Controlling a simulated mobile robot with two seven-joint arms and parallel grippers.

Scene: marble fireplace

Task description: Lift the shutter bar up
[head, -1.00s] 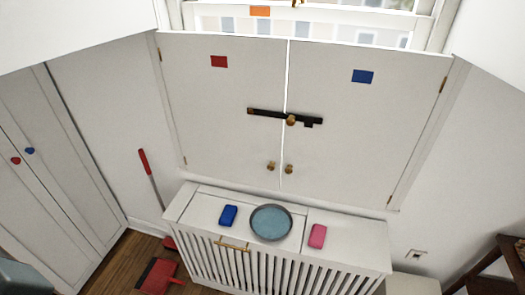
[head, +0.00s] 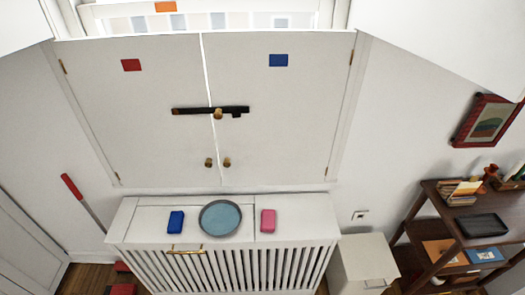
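The shutter bar (head: 190,111) is a dark bar lying roughly level across the seam of two closed white shutters. A brass pivot knob (head: 218,114) sits on it just right of the seam, and a small dark tab hangs under its right part. The left shutter (head: 120,150) carries a red patch, the right shutter (head: 285,150) a blue patch. Two small brass knobs (head: 209,162) sit lower down, one on each shutter. Neither of my grippers shows in the head view.
Below the shutters stands a white slatted radiator cover (head: 290,234) with a blue block (head: 176,222), a round blue-grey dish (head: 220,218) and a pink block (head: 268,220) on top. A white box (head: 360,262) and a dark wooden shelf (head: 440,215) stand to the right. A red-handled stick (head: 83,203) leans at left.

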